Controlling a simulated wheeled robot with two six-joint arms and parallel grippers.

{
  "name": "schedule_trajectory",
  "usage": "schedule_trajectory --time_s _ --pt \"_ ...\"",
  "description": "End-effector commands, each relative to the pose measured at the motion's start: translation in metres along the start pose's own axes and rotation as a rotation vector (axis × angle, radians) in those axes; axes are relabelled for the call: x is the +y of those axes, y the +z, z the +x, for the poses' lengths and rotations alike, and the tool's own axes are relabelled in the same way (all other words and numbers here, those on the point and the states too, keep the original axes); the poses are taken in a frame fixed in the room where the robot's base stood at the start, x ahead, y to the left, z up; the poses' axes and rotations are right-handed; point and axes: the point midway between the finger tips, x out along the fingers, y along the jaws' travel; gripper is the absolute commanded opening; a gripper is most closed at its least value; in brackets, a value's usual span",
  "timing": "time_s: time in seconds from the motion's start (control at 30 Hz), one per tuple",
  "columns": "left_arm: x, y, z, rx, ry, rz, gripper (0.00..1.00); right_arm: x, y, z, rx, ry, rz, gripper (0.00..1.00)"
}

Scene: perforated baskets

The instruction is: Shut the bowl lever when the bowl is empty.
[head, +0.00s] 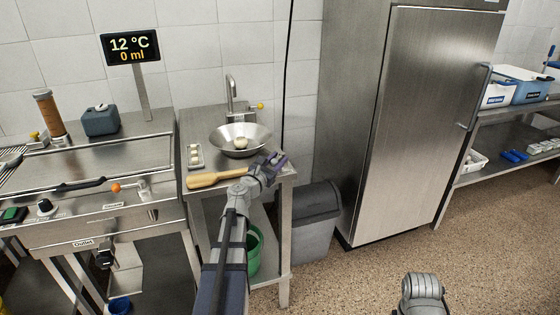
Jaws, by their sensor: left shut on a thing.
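The steel bowl (262,134) sits on the small steel table under a tap, with a round whitish lump (241,143) in it. A yellow knob (260,105) shows beside the tap; I cannot tell whether it belongs to the bowl lever. My left gripper (276,163) is at the table's front right, just in front of the bowl. It is shut on the wooden paddle (205,180), whose handle runs toward the fingers. The grip itself is partly hidden by my wrist. Only a grey link of my right arm shows at the bottom right.
A tray (195,157) with small whitish pieces lies left of the bowl. A steel vat (110,205) with an orange-knobbed lever (116,187) stands at left. A grey bin (315,215) and tall fridge (425,120) stand at right. The display reads 12 °C, 0 ml.

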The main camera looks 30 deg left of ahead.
Motion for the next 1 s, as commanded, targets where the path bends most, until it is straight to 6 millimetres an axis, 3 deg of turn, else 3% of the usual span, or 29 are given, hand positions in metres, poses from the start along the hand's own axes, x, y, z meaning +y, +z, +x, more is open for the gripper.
schedule_trajectory --time_s 0.4,1.0 --pt "0.009 -0.0016 0.0025 -0.04 -0.198 0.0 0.0 0.0 0.0 -0.0001 0.0 0.0 0.0 0.66" --pt "0.0084 -0.0013 0.0023 -0.048 -0.237 -0.001 0.0 0.0 0.0 -0.0002 0.0 0.0 0.0 0.66"
